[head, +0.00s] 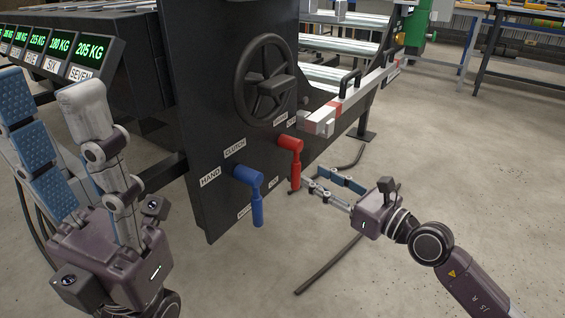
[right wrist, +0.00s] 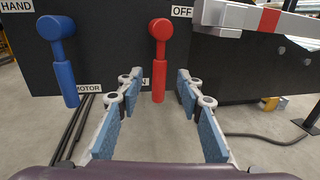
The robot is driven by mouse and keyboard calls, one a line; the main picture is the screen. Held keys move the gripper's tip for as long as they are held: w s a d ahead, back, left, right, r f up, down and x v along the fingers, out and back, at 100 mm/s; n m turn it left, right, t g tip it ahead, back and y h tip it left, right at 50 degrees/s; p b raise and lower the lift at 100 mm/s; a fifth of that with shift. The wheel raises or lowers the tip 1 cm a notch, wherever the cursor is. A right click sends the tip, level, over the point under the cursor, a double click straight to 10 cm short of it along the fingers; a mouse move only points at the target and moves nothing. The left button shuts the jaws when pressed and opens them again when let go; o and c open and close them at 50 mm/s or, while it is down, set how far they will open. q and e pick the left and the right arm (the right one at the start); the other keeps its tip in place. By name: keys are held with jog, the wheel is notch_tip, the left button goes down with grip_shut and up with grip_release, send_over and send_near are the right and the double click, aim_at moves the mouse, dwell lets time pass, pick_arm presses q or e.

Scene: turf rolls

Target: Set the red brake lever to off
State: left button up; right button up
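The red brake lever (head: 294,160) is on the black panel, its handle hanging straight down. In the right wrist view the red lever (right wrist: 158,70) hangs between my right fingertips, with the OFF label (right wrist: 268,18) to the right of its pivot. A label behind the handle's lower end is mostly hidden. My right gripper (head: 316,176) is open, fingers pointing at the panel just right of the handle's lower end. I see no contact; the exact depth gap is unclear. My left gripper (head: 48,90) is open and empty, raised at the left.
A blue lever (head: 256,195) hangs left of the red one, near the HAND and MOTOR labels. A black handwheel (head: 265,82) is above. A grey bar with a red band (head: 333,115) juts out at the upper right. Cables lie on the open floor.

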aim_at(296, 166)
jog(key=b+x, duration=0.2)
jog(key=x, duration=0.5)
jog(key=shift+w+a, duration=0.1)
jog(key=shift+w, duration=0.1)
jog(key=shift+c, duration=0.6)
grip_shut()
